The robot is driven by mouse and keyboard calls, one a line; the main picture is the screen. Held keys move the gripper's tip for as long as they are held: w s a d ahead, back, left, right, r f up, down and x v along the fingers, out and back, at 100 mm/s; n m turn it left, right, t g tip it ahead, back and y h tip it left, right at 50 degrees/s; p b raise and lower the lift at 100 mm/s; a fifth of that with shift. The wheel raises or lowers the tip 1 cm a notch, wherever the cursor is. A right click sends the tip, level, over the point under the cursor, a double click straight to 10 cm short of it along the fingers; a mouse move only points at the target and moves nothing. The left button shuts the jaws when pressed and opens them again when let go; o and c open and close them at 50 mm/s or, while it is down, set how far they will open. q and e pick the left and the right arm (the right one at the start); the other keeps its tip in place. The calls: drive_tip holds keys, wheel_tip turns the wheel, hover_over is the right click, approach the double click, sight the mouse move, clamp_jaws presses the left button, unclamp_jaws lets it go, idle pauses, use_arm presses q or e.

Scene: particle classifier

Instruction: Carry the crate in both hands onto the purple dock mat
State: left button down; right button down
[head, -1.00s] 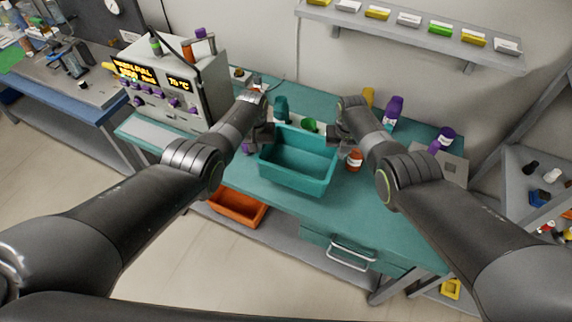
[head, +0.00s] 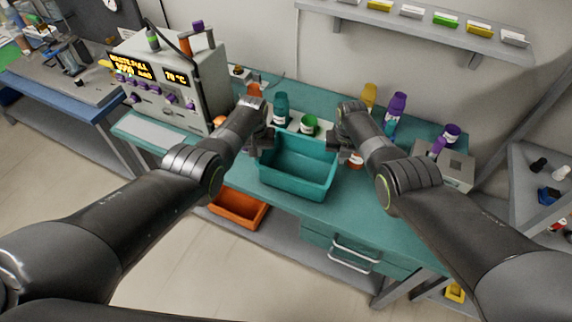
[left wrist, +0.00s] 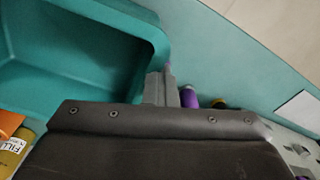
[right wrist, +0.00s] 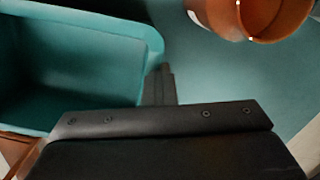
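The crate (head: 297,188) is an open, empty-looking teal box in the middle of the head view, over the teal bench. My left gripper (head: 265,142) is at its left end wall, its fingers close together at the rim. The left wrist view shows these fingers (left wrist: 162,88) beside the crate (left wrist: 75,85). My right gripper (head: 335,148) is likewise at the right end wall, with its fingers (right wrist: 160,85) at the crate's rim (right wrist: 153,45). The crate looks level. I cannot tell whether its base touches the bench. No purple mat is visible.
Behind the crate stand a teal bottle (head: 281,108), a green cup (head: 310,124) and a purple-capped bottle (head: 397,108). An orange jar (right wrist: 255,15) is close by the right gripper. A control box (head: 170,85) stands left. An orange bin (head: 238,210) is below the bench.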

use_arm(q)
drive_tip(key=shift+a+f, duration=0.15)
drive_tip(key=shift+a, duration=0.05)
drive_tip(key=c, duration=2.1)
unclamp_jaws()
drive_tip(key=shift+s+a, duration=0.15)
drive_tip(key=shift+a, duration=0.65)
drive_tip(key=o, duration=0.4)
drive_tip(key=shift+a, duration=0.15)
use_arm(e)
drive_tip(key=shift+s+d+f, duration=0.15)
drive_tip(key=shift+d, duration=0.9)
drive_tip(key=c, duration=1.7)
unclamp_jaws()
use_arm(q)
drive_tip(key=r, duration=0.8)
drive_tip(key=s+r, duration=0.1)
drive_tip(key=r, duration=0.3)
use_arm(e)
drive_tip(key=r, duration=0.8)
drive_tip(key=s+r, duration=0.1)
drive_tip(key=r, duration=0.3)
